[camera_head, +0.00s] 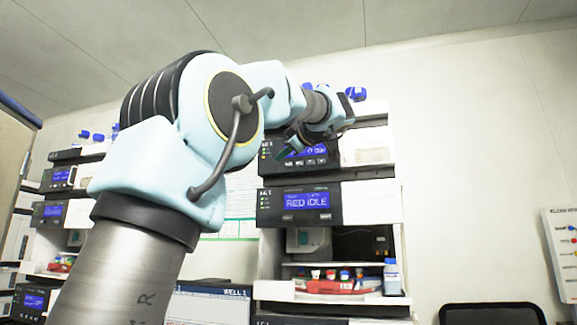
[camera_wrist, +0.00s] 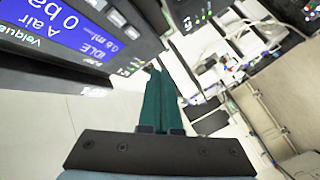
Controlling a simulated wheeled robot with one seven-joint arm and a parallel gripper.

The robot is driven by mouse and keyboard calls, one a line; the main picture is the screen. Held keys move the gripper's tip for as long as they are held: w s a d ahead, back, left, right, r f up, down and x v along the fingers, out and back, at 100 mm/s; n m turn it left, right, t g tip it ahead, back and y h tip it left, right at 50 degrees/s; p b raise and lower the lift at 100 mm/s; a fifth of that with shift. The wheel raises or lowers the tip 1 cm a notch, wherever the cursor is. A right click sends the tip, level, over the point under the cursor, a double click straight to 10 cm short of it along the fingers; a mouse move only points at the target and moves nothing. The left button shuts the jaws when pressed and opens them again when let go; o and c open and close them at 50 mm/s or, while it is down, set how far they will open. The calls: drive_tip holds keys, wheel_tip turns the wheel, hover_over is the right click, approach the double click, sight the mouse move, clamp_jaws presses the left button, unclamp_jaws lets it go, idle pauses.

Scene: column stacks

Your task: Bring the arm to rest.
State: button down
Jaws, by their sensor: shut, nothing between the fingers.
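My arm rises from the lower left of the head view, bends at a large light-blue joint and reaches right toward the column stack (camera_head: 370,205). My gripper (camera_head: 286,153) is at the end of the arm, in front of the stack's upper modules, partly hidden by my own wrist. In the wrist view my gripper (camera_wrist: 161,80) shows two dark green fingers lying close together, shut with nothing between them. A blue module display (camera_wrist: 60,30) is close to the fingers on the left of that view. Whether the fingers touch the module cannot be told.
A second stack (camera_head: 60,180) stands at the left, partly behind my arm. The near stack holds a red tray (camera_head: 335,287) with small vials and a clear bottle (camera_head: 392,277). A black chair back (camera_head: 492,314) is at lower right.

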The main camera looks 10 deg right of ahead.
idle(0.3)
drive_tip(key=w+a+f+m+g+h+p, duration=0.1)
drive_tip(key=a+f+m+g, duration=0.2)
drive_tip(key=f, duration=0.8)
drive_tip(key=w+a+f+m+g+h, duration=0.1)
drive_tip(key=a+f+m+g, duration=0.2)
drive_tip(key=f, duration=0.9)
drive_tip(key=w+a+f+m+g+p, duration=0.1)
drive_tip(key=a+f+m+g, duration=0.2)
drive_tip(key=f, duration=0.8)
drive_tip(key=s+a+f+m+g+h, duration=0.1)
drive_tip(key=s+a+f+g, duration=0.1)
drive_tip(key=s+a+f, duration=0.2)
drive_tip(key=s+a+f+m+g+h+p, duration=0.1)
drive_tip(key=s+a+f, duration=0.3)
drive_tip(key=s+f, duration=0.7)
drive_tip(key=s+a+f+m+g+h, duration=0.1)
drive_tip(key=s+a+f+m+g, duration=0.1)
drive_tip(key=s+f, duration=0.6)
wheel_tip(320, 180, down, 4)
drive_tip(key=shift+a+r+m+g, duration=0.2)
drive_tip(key=shift+a+m+g, duration=0.2)
drive_tip(key=shift+a+m, duration=0.5)
drive_tip(key=shift+w+a, duration=0.1)
drive_tip(key=shift+a, duration=0.05)
